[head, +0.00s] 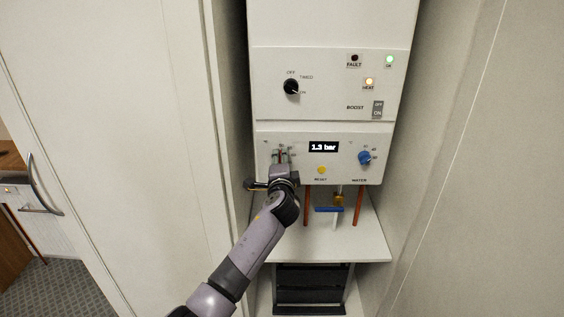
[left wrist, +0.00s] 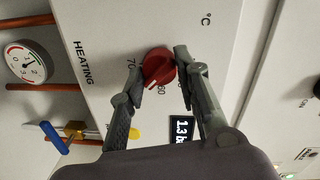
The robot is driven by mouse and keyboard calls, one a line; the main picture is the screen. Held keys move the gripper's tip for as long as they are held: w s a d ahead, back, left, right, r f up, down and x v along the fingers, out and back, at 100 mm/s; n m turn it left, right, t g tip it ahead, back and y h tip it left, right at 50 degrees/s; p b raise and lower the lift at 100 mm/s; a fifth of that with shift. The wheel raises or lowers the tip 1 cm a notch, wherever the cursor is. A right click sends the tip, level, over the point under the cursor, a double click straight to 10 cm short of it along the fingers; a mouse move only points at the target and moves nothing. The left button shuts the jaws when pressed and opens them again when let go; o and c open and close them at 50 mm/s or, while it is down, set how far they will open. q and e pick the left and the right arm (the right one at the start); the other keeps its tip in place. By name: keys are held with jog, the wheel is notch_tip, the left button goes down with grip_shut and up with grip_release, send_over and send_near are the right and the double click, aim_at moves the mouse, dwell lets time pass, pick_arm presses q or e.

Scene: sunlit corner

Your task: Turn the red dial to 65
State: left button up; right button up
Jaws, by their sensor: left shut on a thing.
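The red dial (left wrist: 160,63) is on the white boiler panel (head: 292,142), beside the word HEATING and a printed °C. In the left wrist view, the fingers of my left gripper (left wrist: 159,60) lie on both sides of the dial, shut on it. The numbers 70 and 60 show beside it. A pale pointer line on the dial appears to face between 60 and 70; the exact reading is too small to tell. In the head view my left gripper (head: 281,172) and wrist hide most of the dial. My right gripper is not in view.
A blue WATER dial (head: 364,158), a yellow RESET button (head: 321,170) and a 1.3 bar display (head: 323,147) are right of the gripper. A black knob (head: 291,87) is above. Copper pipes (head: 358,206) and a blue-handled valve (head: 329,209) are below. Tall panels close in both sides.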

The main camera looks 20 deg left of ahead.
pick_arm(q)
jog(key=o, duration=1.2)
jog(key=shift+c, duration=0.2)
jog(key=v, duration=1.2)
